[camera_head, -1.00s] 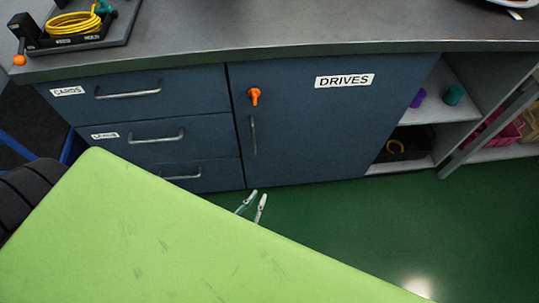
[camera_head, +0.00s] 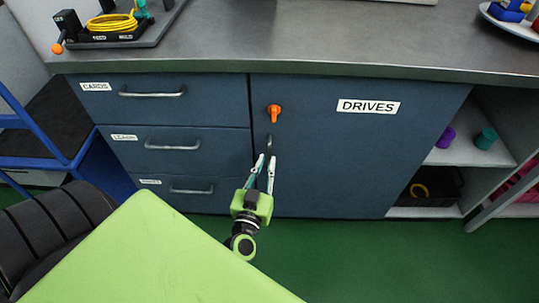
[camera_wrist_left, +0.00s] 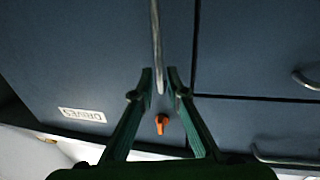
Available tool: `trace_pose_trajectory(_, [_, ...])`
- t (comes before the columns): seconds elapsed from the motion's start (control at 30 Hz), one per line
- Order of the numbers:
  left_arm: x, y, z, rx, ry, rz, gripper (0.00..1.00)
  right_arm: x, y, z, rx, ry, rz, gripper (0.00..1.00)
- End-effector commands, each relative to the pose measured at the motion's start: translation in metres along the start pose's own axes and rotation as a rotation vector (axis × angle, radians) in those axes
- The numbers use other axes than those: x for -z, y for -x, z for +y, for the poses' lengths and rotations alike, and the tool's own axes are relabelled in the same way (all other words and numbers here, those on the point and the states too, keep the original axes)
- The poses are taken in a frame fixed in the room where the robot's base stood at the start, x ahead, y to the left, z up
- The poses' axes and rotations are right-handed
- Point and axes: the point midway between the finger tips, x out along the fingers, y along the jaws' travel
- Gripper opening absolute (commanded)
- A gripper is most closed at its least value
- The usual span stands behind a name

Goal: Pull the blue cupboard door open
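The blue cupboard door (camera_head: 340,160), labelled DRIVES, is shut flush in the counter front. An orange knob (camera_head: 274,111) sits near its upper left, above a vertical metal handle (camera_head: 269,145). In the left wrist view the handle (camera_wrist_left: 156,40) runs between the fingertips of the left gripper (camera_wrist_left: 160,72), with a gap visible on both sides. The orange knob (camera_wrist_left: 162,123) shows between the fingers there. I cannot tell how deep the handle lies between them. My right gripper is out of view.
Blue drawers (camera_head: 180,100) with bar handles lie left of the door. Open shelves (camera_head: 475,155) with small cups stand to the right. The grey countertop (camera_head: 320,40) overhangs above. A blue-framed step (camera_head: 40,150) stands at left. Green floor before the door is clear.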

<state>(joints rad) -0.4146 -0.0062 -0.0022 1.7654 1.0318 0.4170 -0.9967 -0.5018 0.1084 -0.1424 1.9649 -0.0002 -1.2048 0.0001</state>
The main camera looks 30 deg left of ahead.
Motion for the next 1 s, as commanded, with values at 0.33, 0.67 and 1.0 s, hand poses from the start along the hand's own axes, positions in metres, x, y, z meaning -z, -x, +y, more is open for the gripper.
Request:
trace_pose_trajectory(0.33, [-0.001,-0.041,0.0,-0.001,-0.001,0.0,0.14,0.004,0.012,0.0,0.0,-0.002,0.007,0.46])
trace_pose_trajectory(0.67, [-0.001,-0.043,0.0,-0.001,-0.001,-0.001,0.09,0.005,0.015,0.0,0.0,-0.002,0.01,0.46])
trace_pose_trajectory(1.0, [0.0,-0.041,0.002,0.001,-0.001,-0.002,0.0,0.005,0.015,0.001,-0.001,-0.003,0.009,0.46])
